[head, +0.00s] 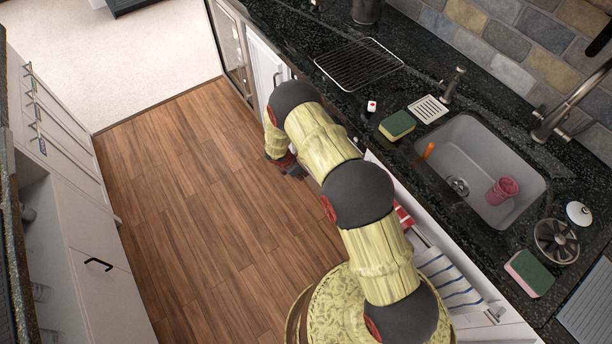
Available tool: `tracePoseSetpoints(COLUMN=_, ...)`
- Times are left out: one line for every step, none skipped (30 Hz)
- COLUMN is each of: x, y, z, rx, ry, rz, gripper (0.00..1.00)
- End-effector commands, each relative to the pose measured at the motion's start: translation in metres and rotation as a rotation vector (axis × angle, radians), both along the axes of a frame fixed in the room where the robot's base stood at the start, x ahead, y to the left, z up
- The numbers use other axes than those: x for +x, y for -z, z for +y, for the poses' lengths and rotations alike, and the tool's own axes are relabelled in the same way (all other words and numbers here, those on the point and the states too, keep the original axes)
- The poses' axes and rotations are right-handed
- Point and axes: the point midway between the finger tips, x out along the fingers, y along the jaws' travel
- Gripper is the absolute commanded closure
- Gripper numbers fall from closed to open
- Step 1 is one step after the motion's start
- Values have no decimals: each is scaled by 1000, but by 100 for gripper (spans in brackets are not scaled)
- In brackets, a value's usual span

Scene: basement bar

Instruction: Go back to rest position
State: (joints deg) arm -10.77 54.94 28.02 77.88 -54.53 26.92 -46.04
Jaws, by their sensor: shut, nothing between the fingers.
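My gripper (291,168) shows at the far end of my arm in the head view. It is small, dark and partly hidden by the arm's last links. It is shut and empty, above the wooden floor (180,190) beside the front of the counter cabinets. My arm reaches up from the bottom of the picture, along the counter's edge, and bends down at its far end.
On the right, a dark counter (400,150) holds a sink (475,160) with a pink cup (501,191), two sponges (397,125) and a black rack (358,64). White cabinets (85,215) stand on the left. The floor between is clear.

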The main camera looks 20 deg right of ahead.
Motion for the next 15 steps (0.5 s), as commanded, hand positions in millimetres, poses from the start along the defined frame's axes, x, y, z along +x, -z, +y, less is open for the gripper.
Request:
tracePoseSetpoints(x=-1, y=-8, z=2, rx=0, ry=-1, rz=-1, gripper=100)
tracePoseSetpoints(x=-1, y=-11, z=4, rx=-1, ry=-1, rz=0, gripper=100)
tracePoseSetpoints(x=-2, y=-13, z=5, rx=-1, ry=-1, rz=1, gripper=100)
tracePoseSetpoints(x=-3, y=-15, z=6, rx=-1, ry=-1, rz=1, gripper=100)
tracePoseSetpoints(x=-3, y=-17, z=6, rx=-1, ry=-1, rz=1, gripper=100)
tracePoseSetpoints(x=-3, y=-18, z=7, rx=-1, ry=-1, rz=1, gripper=100)
tracePoseSetpoints(x=-3, y=-19, z=7, rx=0, ry=-1, rz=1, gripper=100)
tracePoseSetpoints(x=-3, y=-19, z=7, rx=0, ry=-1, rz=1, gripper=100)
tracePoseSetpoints(x=-3, y=-19, z=7, rx=0, ry=0, rz=1, gripper=100)
tracePoseSetpoints(x=-3, y=-19, z=7, rx=0, ry=0, rz=1, gripper=100)
tracePoseSetpoints(x=-3, y=-19, z=7, rx=0, ry=0, rz=1, gripper=100)
tracePoseSetpoints(x=-3, y=-19, z=7, rx=0, ry=0, rz=1, gripper=100)
tracePoseSetpoints(x=-3, y=-19, z=7, rx=0, ry=0, rz=1, gripper=100)
tracePoseSetpoints(x=-3, y=-19, z=7, rx=0, ry=0, rz=1, gripper=100)
tracePoseSetpoints(x=-3, y=-19, z=7, rx=0, ry=5, rz=-1, gripper=100)
